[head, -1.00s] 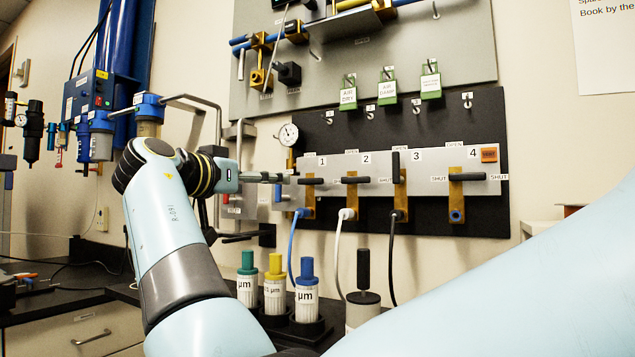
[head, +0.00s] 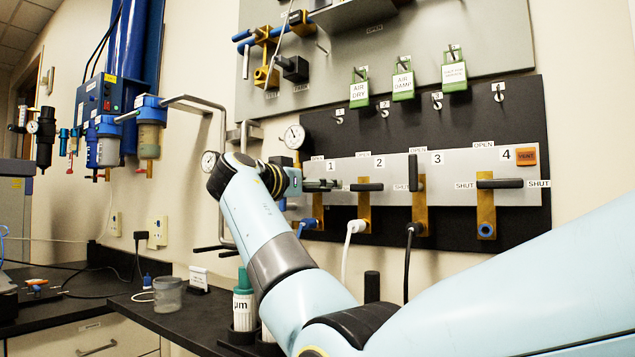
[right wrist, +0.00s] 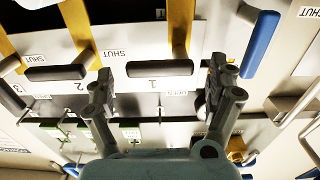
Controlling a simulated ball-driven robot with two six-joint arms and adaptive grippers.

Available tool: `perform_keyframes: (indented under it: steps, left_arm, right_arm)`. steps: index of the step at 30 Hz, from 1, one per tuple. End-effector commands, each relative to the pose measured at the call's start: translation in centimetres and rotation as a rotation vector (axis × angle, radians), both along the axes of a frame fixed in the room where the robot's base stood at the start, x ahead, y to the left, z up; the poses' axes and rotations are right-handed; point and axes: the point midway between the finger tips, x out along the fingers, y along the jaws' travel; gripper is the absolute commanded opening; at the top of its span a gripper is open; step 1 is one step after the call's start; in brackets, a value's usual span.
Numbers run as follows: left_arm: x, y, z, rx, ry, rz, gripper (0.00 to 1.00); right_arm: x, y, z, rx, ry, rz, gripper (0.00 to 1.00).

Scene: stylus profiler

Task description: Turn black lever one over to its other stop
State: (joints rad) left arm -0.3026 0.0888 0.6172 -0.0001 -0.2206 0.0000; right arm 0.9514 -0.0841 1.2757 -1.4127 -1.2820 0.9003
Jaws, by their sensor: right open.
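Black lever one is a horizontal black bar on a brass valve body (head: 318,212), under the number 1 on the grey strip. My right gripper partly hides it in the head view. In the right wrist view, which is upside down, lever one (right wrist: 160,68) lies across the gap between the fingers, its free end towards a SHUT label. My right gripper (right wrist: 160,80) is open, with one finger beyond each end of the bar and no clear contact. It also shows in the head view (head: 318,184). My left gripper is not in view.
Lever two (head: 367,187) is horizontal beside it, lever three (head: 413,172) upright, lever four (head: 500,183) horizontal. A blue handle (right wrist: 260,45) is close to one finger in the wrist view. A pressure gauge (head: 294,136) sits above. A green-capped bottle (head: 243,300) stands below.

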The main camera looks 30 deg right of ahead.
Motion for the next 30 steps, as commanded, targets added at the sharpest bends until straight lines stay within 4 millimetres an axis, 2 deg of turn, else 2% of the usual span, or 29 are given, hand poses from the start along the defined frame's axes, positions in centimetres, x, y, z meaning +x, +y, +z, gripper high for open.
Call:
perform_keyframes:
  steps: [6,14,27,30]
  left_arm:
    - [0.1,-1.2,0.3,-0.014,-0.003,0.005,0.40]
    - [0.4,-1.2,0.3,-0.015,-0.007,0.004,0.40]
    - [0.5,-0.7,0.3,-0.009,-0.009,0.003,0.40]
    - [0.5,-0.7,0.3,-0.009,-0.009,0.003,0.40]
  right_arm:
    - [0.7,-1.5,0.0,0.001,0.000,0.000,0.89]
    - [0.7,-1.6,-0.1,0.001,-0.001,0.001,0.89]
    - [0.7,-1.6,-0.1,0.001,-0.001,0.001,0.34]
    - [0.7,-1.6,-0.1,0.001,0.003,0.001,0.33]
